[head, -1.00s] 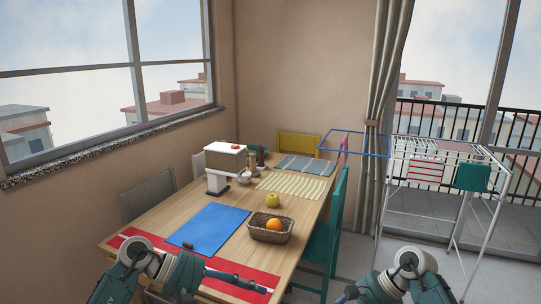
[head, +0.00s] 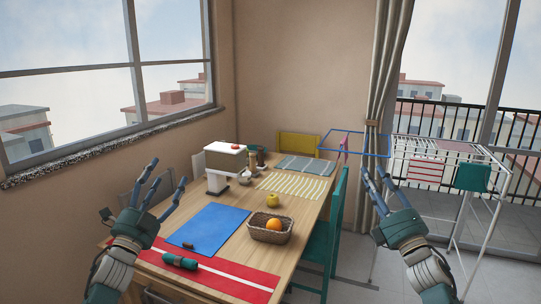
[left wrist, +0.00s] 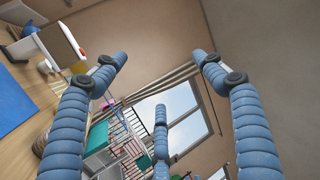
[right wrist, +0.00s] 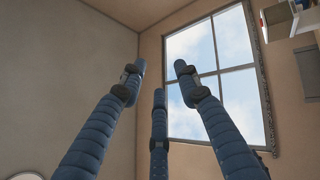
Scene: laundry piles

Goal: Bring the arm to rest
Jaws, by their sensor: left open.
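My left gripper (head: 162,190) is raised over the near left part of the table, its blue fingers spread, open and empty. In the left wrist view (left wrist: 160,100) its fingers are apart with nothing between them. My right gripper (head: 376,182) is raised right of the table, in front of the curtain, fingers pointing up. In the right wrist view (right wrist: 160,90) its fingers are spread and empty, with wall and window beyond. Neither gripper touches anything that I can see.
The wooden table (head: 232,236) carries a red mat (head: 235,281), a blue mat (head: 222,219), a fruit basket (head: 270,236) and a white machine (head: 217,180). A green chair (head: 318,250) stands at its right side. A drying rack (head: 410,150) stands further right.

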